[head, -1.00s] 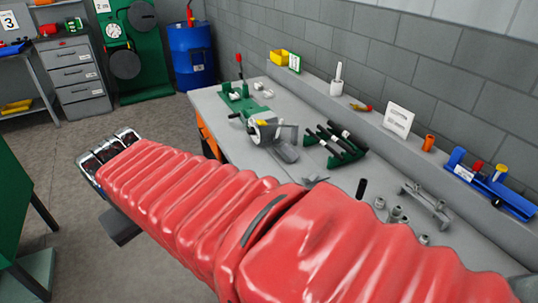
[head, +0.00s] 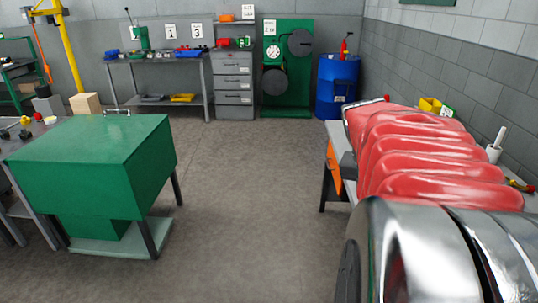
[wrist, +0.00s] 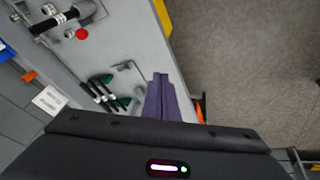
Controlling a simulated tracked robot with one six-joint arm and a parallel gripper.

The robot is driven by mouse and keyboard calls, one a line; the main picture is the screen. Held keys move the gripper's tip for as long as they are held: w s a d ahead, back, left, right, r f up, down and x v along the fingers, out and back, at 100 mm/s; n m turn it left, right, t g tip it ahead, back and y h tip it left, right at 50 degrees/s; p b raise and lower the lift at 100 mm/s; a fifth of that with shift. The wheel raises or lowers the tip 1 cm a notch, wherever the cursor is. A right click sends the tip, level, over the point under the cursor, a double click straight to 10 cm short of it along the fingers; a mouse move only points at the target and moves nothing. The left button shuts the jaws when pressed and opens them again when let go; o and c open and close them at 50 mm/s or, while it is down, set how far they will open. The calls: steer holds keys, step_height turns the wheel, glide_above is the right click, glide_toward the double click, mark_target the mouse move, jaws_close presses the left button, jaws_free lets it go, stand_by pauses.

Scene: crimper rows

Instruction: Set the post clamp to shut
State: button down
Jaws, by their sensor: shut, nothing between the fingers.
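I cannot identify the post clamp for certain in the current views. A black-handled device (wrist: 60,20) with a red knob (wrist: 82,34) lies on the bench at the upper left of the wrist view; I cannot tell whether it is the clamp or how it is set. My gripper (wrist: 161,80) shows its purple-grey fingers in the wrist view, shut and empty above the bench edge. It is apart from the device. In the head view, my red-sleeved arm hides most of the right-hand bench and the gripper.
A green rack with black handles (wrist: 105,95) and a white card (wrist: 48,100) are on the bench. In the head view, a green box-like table (head: 95,160) stands at left and a blue drum (head: 338,85) at the back. The middle floor (head: 250,190) is clear.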

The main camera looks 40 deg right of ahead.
steer(key=s+d+f+m+g, duration=0.1)
steer(key=s+d+m+g, duration=0.1)
steer(key=s+d, duration=0.6)
steer(key=s+d+f+m+g+y, duration=0.1)
steer(key=s+d+m+g, duration=0.1)
steer(key=s+d+m, duration=0.3)
steer(key=s+d, duration=0.4)
steer(key=s, duration=0.2)
steer(key=shift+f, duration=0.3)
steer(key=shift+s+f, duration=0.1)
steer(key=s+f, duration=0.3)
steer(key=f, duration=0.8)
steer(key=shift+s+a, duration=0.2)
steer(key=shift+a, duration=0.1)
